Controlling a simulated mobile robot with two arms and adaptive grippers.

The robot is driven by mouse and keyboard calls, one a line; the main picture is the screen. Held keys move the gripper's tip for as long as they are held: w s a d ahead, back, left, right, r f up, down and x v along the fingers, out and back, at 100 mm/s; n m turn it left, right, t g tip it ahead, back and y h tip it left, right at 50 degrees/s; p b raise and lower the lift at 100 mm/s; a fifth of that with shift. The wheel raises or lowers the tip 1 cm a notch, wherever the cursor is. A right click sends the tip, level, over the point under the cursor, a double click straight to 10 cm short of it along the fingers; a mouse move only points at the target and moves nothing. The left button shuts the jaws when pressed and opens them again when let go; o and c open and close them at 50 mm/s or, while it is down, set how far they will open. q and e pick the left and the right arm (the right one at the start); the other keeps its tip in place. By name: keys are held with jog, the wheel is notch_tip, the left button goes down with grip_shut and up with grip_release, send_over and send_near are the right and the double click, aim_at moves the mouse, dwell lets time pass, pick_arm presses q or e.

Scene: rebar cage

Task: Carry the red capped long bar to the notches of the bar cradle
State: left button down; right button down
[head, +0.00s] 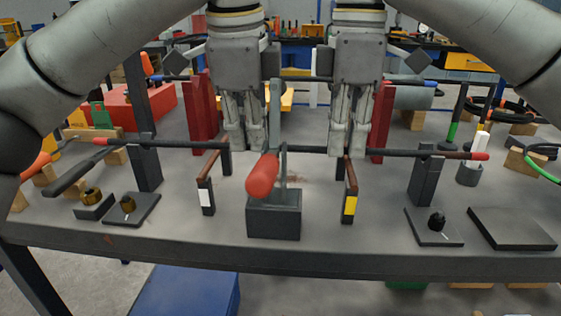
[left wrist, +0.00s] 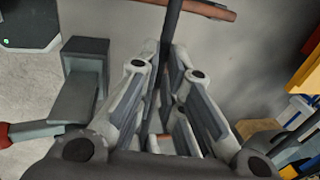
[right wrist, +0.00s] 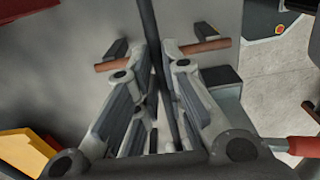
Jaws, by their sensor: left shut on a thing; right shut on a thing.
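The long dark bar (head: 188,144) runs left to right across the bench, with a red cap (head: 100,141) at its left end and another (head: 480,156) at its right. My left gripper (head: 248,150) and right gripper (head: 347,152) are both shut on its middle part. The bar also shows between the fingers in the left wrist view (left wrist: 171,25) and right wrist view (right wrist: 150,30). Two dark upright posts, left (head: 146,168) and right (head: 425,180), look like the bar cradle. The bar crosses at their tops; I cannot tell whether it touches them.
A lever with a red handle (head: 262,177) on a dark block (head: 273,222) stands front centre. Flat dark plates (head: 132,210) (head: 510,228) lie near the front edge. Red uprights (head: 381,120) stand behind.

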pick_arm(q)
jog(key=c, duration=2.2)
grip_release()
jog(key=shift+f, duration=0.35)
pick_arm(e)
jog(key=c, duration=1.9)
grip_release()
jog(key=shift+s+f, duration=0.1)
jog(key=shift+f, duration=0.1)
pick_arm(q)
jog(key=o, duration=0.4)
jog(key=shift+s+f, duration=0.1)
pick_arm(e)
jog(key=o, duration=0.4)
pick_arm(q)
jog(key=shift+f, duration=0.1)
pick_arm(e)
jog(key=shift+r, duration=0.15)
